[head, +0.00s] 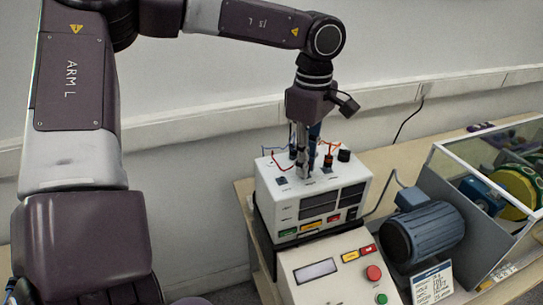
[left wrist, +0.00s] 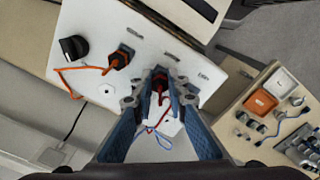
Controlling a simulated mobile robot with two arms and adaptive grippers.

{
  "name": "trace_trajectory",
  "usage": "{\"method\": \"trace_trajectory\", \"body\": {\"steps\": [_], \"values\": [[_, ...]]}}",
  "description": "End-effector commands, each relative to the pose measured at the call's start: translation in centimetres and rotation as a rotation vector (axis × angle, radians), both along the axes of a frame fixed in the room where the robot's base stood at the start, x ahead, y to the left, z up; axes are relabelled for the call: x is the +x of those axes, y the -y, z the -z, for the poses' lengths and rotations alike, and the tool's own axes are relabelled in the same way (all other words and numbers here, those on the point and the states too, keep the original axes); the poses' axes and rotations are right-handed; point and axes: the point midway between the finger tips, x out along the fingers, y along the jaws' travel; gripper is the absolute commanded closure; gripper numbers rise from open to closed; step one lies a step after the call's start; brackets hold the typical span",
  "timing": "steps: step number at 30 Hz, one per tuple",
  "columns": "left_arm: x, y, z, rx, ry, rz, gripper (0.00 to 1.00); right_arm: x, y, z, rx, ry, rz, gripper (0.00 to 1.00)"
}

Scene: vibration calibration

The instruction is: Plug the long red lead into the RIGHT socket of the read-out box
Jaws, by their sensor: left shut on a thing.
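The white read-out box (head: 284,208) stands on the bench. My left gripper (head: 303,170) points down at its top panel. In the left wrist view my left gripper (left wrist: 160,92) is shut on a red plug (left wrist: 159,82), with a red cord running below it. The plug's tip is hidden, so I cannot tell whether it sits in a socket. An orange-red plug (left wrist: 118,60) stands upright in the panel beside the gripper, with its own orange cord. It also shows in the head view (head: 328,160). The socket labels are too small to read. My right gripper is out of view.
A black knob (left wrist: 72,48) stands on the panel beyond the orange-red plug. A blue cord (left wrist: 164,143) loops close to the red one. A control console (head: 318,270) with buttons stands in front of the box. A blue-grey motor (head: 428,232) and a clear-sided case (head: 470,190) stand right.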

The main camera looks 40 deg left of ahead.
Motion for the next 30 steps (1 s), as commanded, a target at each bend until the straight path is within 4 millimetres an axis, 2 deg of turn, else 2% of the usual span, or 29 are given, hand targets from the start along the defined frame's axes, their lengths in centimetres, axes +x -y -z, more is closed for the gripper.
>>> {"method": "trace_trajectory", "body": {"steps": [4, 11, 12, 18, 30], "values": [[-0.01, 0.0, -0.02, 0.0, 0.0, 0.073, 1.0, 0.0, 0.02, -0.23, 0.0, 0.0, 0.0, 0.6], [0.0, 0.01, 0.01, 0.001, 0.0, 0.087, 1.0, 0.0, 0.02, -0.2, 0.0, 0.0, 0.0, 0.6], [0.0, 0.01, 0.01, 0.0, 0.0, 0.087, 0.85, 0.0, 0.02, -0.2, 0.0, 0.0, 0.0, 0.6], [0.0, 0.0, 0.0, 0.001, 0.0, 0.086, 0.66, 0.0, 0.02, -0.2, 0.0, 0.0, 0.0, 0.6], [0.02, -0.01, -0.43, 0.001, 0.001, 0.084, 0.66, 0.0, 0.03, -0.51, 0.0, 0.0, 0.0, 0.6]]}}
